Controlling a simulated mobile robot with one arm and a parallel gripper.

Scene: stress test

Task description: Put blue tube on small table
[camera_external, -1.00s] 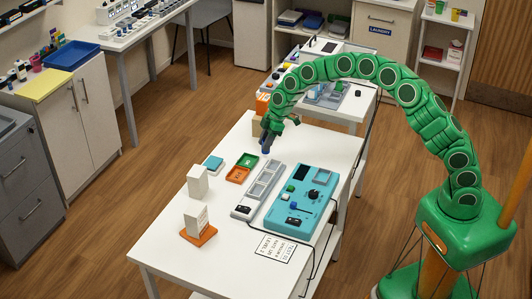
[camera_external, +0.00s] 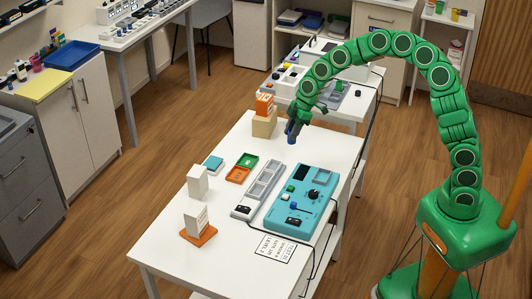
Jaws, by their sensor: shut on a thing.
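The blue tube (camera_external: 292,137) is a small dark blue piece hanging below the end of my green segmented arm. My gripper (camera_external: 296,124) is shut on the tube and holds it over the far right part of the white table (camera_external: 170,251). The tube looks raised above the tabletop; the exact gap is hard to judge. The fingers are small and partly hidden by the wrist. Another table (camera_external: 353,105) with equipment stands behind. I cannot tell which table is the small one.
An orange box on a tan block (camera_external: 264,125) stands left of my gripper. Green and orange trays (camera_external: 238,174), a grey rack (camera_external: 258,190), a teal device (camera_external: 300,197) and white boxes (camera_external: 197,181) occupy the white table. Its front left is clear.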

